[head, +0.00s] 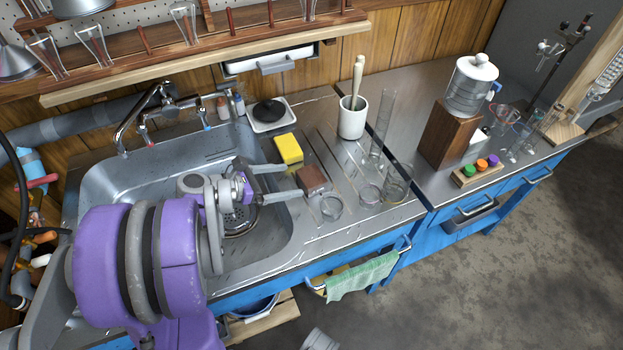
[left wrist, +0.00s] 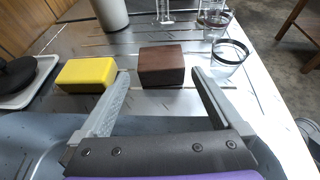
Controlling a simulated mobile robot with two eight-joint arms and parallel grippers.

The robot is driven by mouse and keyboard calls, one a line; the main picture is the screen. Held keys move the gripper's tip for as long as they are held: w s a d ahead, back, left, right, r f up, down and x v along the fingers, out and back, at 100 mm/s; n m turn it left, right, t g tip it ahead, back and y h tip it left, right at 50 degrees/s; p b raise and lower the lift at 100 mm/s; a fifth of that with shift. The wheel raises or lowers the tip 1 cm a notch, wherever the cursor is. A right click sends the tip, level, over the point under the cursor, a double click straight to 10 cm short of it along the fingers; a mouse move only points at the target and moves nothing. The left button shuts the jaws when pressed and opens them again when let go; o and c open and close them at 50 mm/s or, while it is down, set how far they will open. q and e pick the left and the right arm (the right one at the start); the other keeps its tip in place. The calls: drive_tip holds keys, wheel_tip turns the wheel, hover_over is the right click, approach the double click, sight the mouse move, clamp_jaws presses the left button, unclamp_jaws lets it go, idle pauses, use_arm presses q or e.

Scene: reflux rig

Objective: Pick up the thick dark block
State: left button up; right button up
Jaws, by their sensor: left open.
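The thick dark block (head: 312,180) is brown and lies on the steel drainboard, right of the sink. In the left wrist view the block (left wrist: 161,66) sits ahead, between the lines of my two fingers. My left gripper (head: 291,182) is open over the sink's right edge. Its fingertips reach up to the near side of the block; I cannot tell whether either touches it. In the left wrist view the gripper (left wrist: 158,80) shows nothing held. My right gripper is in neither view.
A yellow sponge (head: 288,149) lies close beyond the block, beside the left finger in the wrist view (left wrist: 86,73). A glass beaker (head: 331,207) stands close to its right. A white pot (head: 352,118) and more glassware stand behind. The sink (head: 120,185) is below the arm.

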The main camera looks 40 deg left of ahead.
sight(303, 179)
use_arm(q)
drive_tip(key=x, duration=0.2)
drive_tip(key=shift+w+d+f, duration=0.1)
drive_tip(key=shift+w+d, duration=0.1)
drive_tip(key=shift+d, duration=0.1)
drive_tip(key=b+x, duration=0.1)
drive_tip(key=x, duration=0.4)
drive_tip(key=shift+w+f+b, duration=0.3)
drive_tip(key=shift+b, duration=0.1)
drive_tip(key=c, duration=0.8)
wheel_tip(303, 179, up, 10)
drive_tip(key=p, duration=0.3)
drive_tip(key=shift+r+p, duration=0.1)
drive_tip(key=shift+p, duration=0.2)
drive_tip(key=shift+c, duration=0.2)
